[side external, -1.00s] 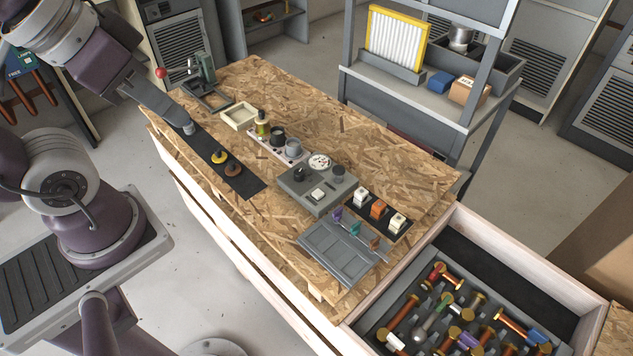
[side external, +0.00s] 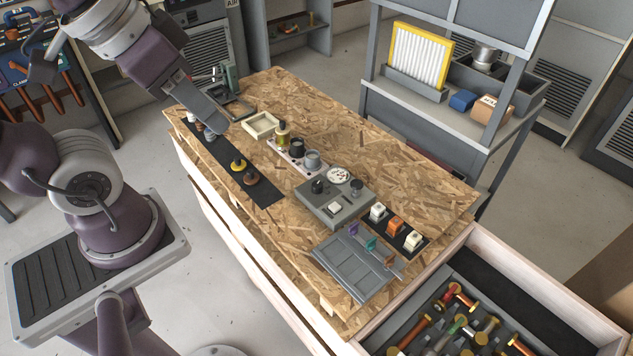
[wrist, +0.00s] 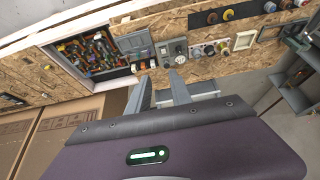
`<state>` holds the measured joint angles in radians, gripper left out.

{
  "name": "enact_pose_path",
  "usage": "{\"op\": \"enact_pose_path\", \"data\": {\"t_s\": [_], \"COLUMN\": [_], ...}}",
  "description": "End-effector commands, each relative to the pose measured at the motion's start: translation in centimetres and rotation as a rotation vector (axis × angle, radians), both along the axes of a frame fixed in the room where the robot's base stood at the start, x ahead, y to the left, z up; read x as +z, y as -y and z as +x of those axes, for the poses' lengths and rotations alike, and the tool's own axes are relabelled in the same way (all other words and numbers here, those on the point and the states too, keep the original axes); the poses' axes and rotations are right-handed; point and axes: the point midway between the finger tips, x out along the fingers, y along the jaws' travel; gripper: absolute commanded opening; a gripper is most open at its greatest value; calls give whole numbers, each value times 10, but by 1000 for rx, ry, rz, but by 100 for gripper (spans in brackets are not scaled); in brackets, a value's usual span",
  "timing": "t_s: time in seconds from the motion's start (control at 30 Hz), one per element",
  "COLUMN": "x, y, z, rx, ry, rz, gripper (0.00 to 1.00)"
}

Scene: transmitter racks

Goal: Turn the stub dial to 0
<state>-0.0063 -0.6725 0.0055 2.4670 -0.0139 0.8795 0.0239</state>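A grey control box (side external: 327,213) stands on the bench. It carries a black knob (side external: 318,187), a white round face with dark marks (side external: 339,175), a short grey knob (side external: 357,187) and a white switch (side external: 335,207). The short grey knob looks most like a stub dial, but I see no label, and its setting is too small to read. The box also shows in the wrist view (wrist: 171,53). My gripper (wrist: 160,88) has its two fingers apart with nothing between them. In the side view it is over the bench's far left, well away from the box.
A black strip (side external: 222,160) holds several knobs beside my gripper. A pale panel (side external: 295,160) with upright knobs stands left of the box. A grey hinged panel (side external: 350,262) and a strip of coloured switches (side external: 396,228) lie nearby. An open drawer (side external: 478,262) holds tools.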

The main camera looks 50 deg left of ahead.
Motion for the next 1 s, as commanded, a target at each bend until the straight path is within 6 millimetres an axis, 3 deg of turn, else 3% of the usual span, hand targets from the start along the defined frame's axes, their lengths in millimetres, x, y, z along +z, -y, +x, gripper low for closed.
{"op": "enact_pose_path", "data": {"t_s": [0.13,0.23,0.37,0.43,0.5,0.63,1.0], "x": [-10,-41,-113,-161,-208,-272,-342], "y": [-4,-14,-36,-49,-62,-78,-81], "z": [76,137,206,231,246,256,255], "rx": [-16,-21,-21,-19,-21,-24,-27], "ry": [-118,-196,-297,-348,-392,-447,-471], "rz": [-29,-42,-49,-46,-40,-28,-24], "gripper": [48,48,48,48,48,48,48]}}
